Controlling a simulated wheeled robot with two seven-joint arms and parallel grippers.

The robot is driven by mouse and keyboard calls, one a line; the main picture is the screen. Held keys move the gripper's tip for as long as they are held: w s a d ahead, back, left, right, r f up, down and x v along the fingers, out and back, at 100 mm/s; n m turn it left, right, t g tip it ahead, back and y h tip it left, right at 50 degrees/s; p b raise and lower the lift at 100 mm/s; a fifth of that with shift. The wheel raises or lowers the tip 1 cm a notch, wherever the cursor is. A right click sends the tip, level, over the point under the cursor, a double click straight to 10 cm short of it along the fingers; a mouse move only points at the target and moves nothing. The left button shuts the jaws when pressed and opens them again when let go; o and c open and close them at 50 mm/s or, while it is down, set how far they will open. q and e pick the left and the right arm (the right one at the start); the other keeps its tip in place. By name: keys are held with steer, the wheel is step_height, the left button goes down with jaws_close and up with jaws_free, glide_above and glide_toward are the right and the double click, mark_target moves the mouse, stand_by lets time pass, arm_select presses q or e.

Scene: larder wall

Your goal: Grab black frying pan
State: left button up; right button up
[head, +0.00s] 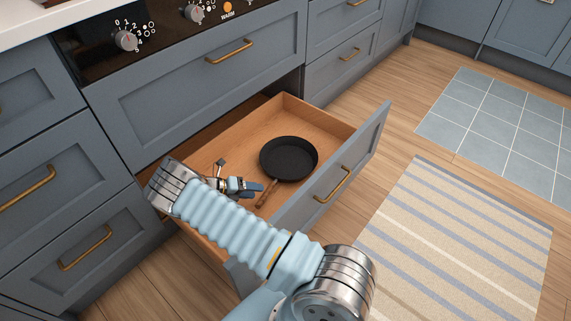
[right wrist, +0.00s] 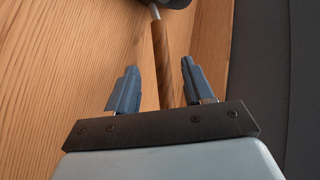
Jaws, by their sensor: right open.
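In the right wrist view the handle (right wrist: 162,60) runs down between the two fingers, and only a sliver of the dark pan (right wrist: 172,3) shows at the top edge. My right gripper (head: 255,190) is inside the drawer beside the handle; its blue fingers (right wrist: 156,85) are open on either side of the handle, apart from it. My left gripper is not in view.
The drawer (head: 325,120) is pulled out, its blue front (head: 335,180) with a brass handle standing close to the pan handle. Closed blue cabinets and an oven control panel (head: 150,32) are behind. A striped rug (head: 460,240) lies on the floor at right.

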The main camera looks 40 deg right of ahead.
mark_target(268, 189)
steer(key=x, duration=0.7)
steer(key=shift+w+r, duration=0.1)
jaws_close()
steer(key=shift+r, duration=0.1)
stand_by(1.1)
